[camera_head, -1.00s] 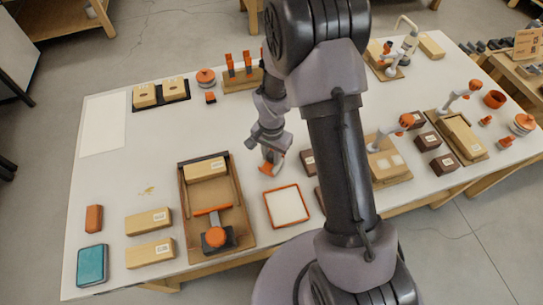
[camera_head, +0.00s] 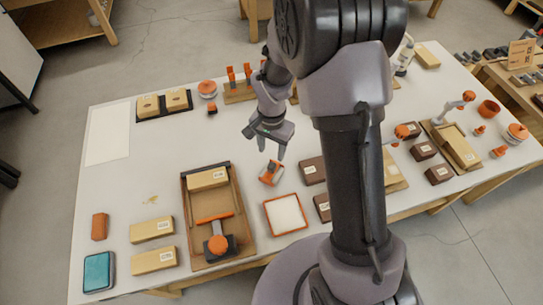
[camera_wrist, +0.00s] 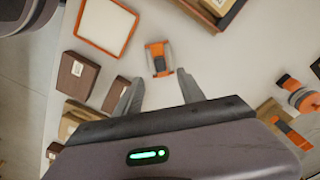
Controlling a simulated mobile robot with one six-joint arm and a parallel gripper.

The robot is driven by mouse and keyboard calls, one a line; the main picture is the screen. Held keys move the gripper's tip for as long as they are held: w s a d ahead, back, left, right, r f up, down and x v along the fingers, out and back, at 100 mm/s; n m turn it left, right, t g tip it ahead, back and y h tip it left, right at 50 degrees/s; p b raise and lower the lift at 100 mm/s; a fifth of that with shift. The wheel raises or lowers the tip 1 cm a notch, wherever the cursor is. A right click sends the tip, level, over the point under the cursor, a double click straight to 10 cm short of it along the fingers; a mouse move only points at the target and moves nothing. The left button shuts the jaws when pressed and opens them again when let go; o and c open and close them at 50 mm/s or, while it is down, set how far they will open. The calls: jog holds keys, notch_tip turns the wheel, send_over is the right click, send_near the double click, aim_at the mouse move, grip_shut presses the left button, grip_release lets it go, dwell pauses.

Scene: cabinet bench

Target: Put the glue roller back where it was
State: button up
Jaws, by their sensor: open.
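The glue roller, which I take to be the small orange and grey tool (camera_head: 271,173), sits on the white table just left of the brown boxes and above the orange-framed white pad (camera_head: 286,214). In the wrist view the roller (camera_wrist: 159,58) lies just beyond and between my fingertips, apart from them. My gripper (camera_head: 270,146) is open and empty, above the roller and pointing down; its two spread fingers also show in the wrist view (camera_wrist: 159,80). The pad also shows in the wrist view (camera_wrist: 83,34).
A wooden tray (camera_head: 242,224) with a tan box and an orange-handled tool stands left of the pad. Brown boxes (camera_head: 313,170) stand close right of the roller. A rack (camera_head: 238,94) with orange-topped tools is behind. White table is clear between roller and back rack.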

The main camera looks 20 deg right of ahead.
notch_tip(320, 180, up, 12)
jog(key=s+n+t, duration=0.1)
jog(key=s+t, duration=0.1)
jog(key=s+a+r+n+t+y, duration=0.1)
jog(key=s+a+r+t, duration=0.1)
jog(key=s+r, duration=0.5)
jog(key=s+a+r+n+t+y, duration=0.1)
jog(key=s+r+n, duration=0.1)
jog(key=s+r, duration=0.5)
jog(key=s, duration=0.3)
jog(key=shift+a+n+t, duration=0.3)
jog(key=shift+a+t, duration=0.1)
